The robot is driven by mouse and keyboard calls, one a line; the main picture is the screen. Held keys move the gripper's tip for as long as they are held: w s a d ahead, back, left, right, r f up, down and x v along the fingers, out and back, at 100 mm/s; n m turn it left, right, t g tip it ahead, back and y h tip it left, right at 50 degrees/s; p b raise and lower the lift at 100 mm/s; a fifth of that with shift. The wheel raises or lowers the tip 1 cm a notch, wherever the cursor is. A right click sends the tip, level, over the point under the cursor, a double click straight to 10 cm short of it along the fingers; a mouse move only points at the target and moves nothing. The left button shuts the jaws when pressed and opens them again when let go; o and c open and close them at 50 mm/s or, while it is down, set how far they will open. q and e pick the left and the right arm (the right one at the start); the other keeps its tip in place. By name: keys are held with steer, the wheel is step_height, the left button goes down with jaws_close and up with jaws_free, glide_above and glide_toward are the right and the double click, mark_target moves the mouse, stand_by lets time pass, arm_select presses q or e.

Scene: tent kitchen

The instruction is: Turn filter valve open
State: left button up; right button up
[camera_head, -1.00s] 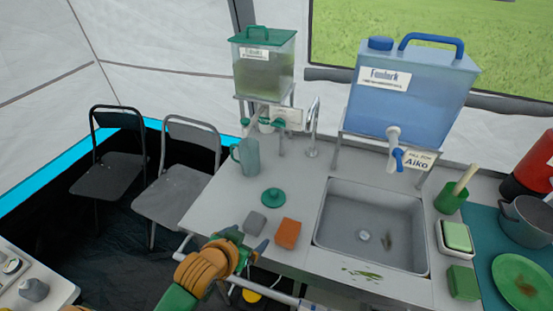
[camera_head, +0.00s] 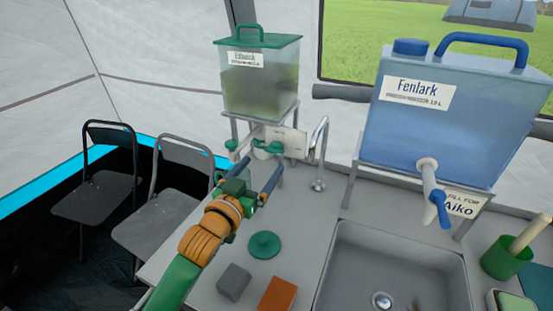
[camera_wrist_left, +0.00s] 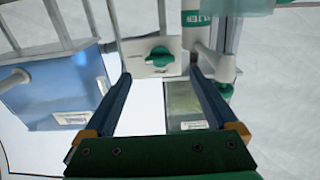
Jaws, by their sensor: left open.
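The filter valve is a green knob (camera_head: 271,147) on a white plate (camera_head: 293,141) below the green-lidded tank (camera_head: 262,85). In the left wrist view the knob (camera_wrist_left: 159,56) shows just beyond and between my fingertips, on its plate, beside a white cylinder (camera_wrist_left: 195,20) marked with filter lettering. My left gripper (camera_head: 248,174) is open and empty, its two blue fingers pointing up toward the knob. It also shows in the left wrist view (camera_wrist_left: 160,80). I see no contact with the knob. My right gripper is not in view.
A white tap (camera_head: 239,147) with a green handle sits close left of the valve. A metal faucet (camera_head: 318,160) stands to the right. The blue tank (camera_head: 430,125), sink (camera_head: 395,255), green lid (camera_head: 264,245), grey block (camera_head: 233,281) and orange block (camera_head: 277,295) are around.

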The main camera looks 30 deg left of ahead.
mark_target(272, 152)
arm_select(q)
steer(key=w, duration=0.3)
steer(key=w+p, duration=0.1)
steer(key=w, duration=0.2)
steer(key=shift+w+a, duration=0.2)
steer(key=shift+w, duration=0.15)
steer(key=c, duration=1.4)
steer(key=shift+o, duration=0.2)
steer(key=shift+r+n+p, duration=0.15)
steer(key=shift+n+p, duration=0.65)
steer(key=shift+n, duration=0.3)
steer(key=shift+r+n+p, duration=0.1)
steer(key=shift+n+p, duration=0.7)
steer(key=shift+n, duration=0.3)
steer(key=n+p, duration=0.2)
steer(key=n, duration=0.2)
steer(key=n+p, duration=0.2)
steer(key=n, duration=0.3)
steer(key=shift+f, duration=0.1)
steer(key=shift+f+n+p, duration=0.1)
steer(key=shift+n+p, duration=0.3)
steer(key=shift+n, duration=1.8)
